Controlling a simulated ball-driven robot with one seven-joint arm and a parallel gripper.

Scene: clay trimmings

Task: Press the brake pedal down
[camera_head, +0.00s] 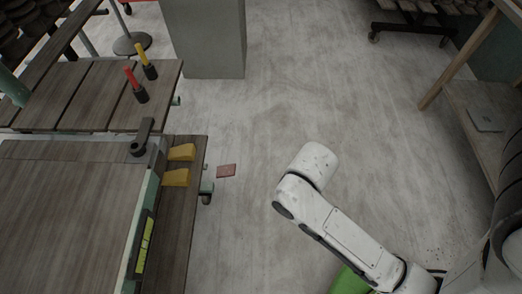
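A wheel with a small green tab (207,187) sticks out beneath the right edge of the wooden cart (182,235). This tab may be the brake pedal, but it is too small to tell whether it is up or down. Another small green part (176,101) shows at the cart's far right corner. My white arm reaches in from the lower right and bends over the floor, to the right of the wheel and well apart from it. My gripper does not show.
Yellow wedges (176,177) and a red-handled tool (136,85) are on the cart. A grey block (204,38) stands behind. A wooden shelf (487,100) is at right. The middle floor is clear.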

